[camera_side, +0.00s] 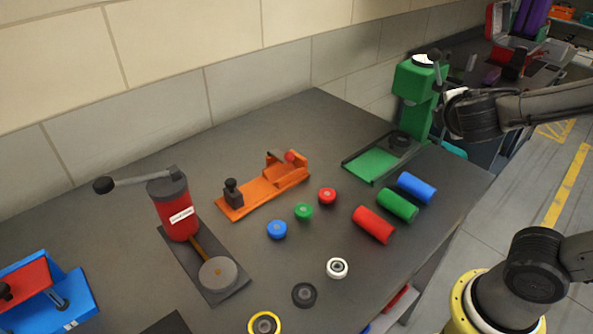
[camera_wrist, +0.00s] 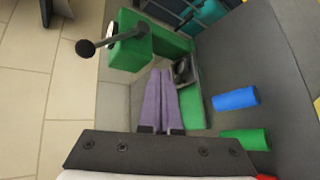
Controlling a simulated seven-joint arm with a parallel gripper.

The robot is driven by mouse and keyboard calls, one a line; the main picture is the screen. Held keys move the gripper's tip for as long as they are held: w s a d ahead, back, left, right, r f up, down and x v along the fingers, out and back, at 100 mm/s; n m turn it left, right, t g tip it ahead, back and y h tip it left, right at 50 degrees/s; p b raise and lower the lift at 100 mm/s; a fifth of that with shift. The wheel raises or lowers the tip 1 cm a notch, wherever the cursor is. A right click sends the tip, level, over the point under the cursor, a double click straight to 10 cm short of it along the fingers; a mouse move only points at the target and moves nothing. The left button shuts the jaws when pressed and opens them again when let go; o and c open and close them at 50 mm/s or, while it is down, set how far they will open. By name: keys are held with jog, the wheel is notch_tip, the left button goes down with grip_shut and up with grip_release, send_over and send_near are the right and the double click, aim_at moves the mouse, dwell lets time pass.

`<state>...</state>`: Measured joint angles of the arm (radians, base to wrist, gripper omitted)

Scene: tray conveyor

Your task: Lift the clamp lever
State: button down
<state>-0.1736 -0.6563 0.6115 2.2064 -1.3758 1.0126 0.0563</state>
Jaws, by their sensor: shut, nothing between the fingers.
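An orange fixture (camera_side: 262,190) lies on the table with a black post (camera_side: 233,193) at its near end and a red ball knob (camera_side: 290,156) at its far end; it looks like a clamp with its lever low. A green press-like machine (camera_side: 415,85) stands at the back right; its black-knobbed lever (camera_wrist: 112,42) shows in the wrist view. My gripper (camera_side: 450,110) is beside the green machine in the side view. In the wrist view the two fingers (camera_wrist: 160,72) are together and empty, pointing toward the green machine's base. Contact with the machine cannot be told.
A red crank machine (camera_side: 174,207) with a long handle stands at left, and a blue and red fixture (camera_side: 45,290) at the lower left. Several cylinders, including a red one (camera_side: 374,225), and small round pieces lie mid-table. A wall runs behind the table.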

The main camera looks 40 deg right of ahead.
jog(key=w+a+f+n+t+y, duration=0.1)
jog(key=w+a+f+n+t, duration=0.2)
jog(key=w+a+n, duration=0.25)
jog(key=w+a+f+n+t+y, duration=0.2)
jog(key=w+a+n+t, duration=0.2)
jog(key=w+a+n, duration=0.15)
jog(key=a+f+n+y, duration=0.2)
jog(key=a+f+n, duration=0.1)
jog(key=f, duration=0.1)
jog(key=a+f+n+y, duration=0.2)
jog(key=a+f+n, duration=0.1)
jog(key=a+f, duration=0.1)
jog(key=s+a+f+n+y, duration=0.1)
jog(key=a+f+n+y, duration=0.1)
jog(key=a+f+n, duration=0.1)
jog(key=shift+a+f+n+t, duration=0.35)
jog(key=shift+a+f, duration=0.3)
jog(key=shift+f, duration=0.3)
jog(key=shift+s+a+y, duration=0.15)
jog(key=shift+a+y, duration=0.25)
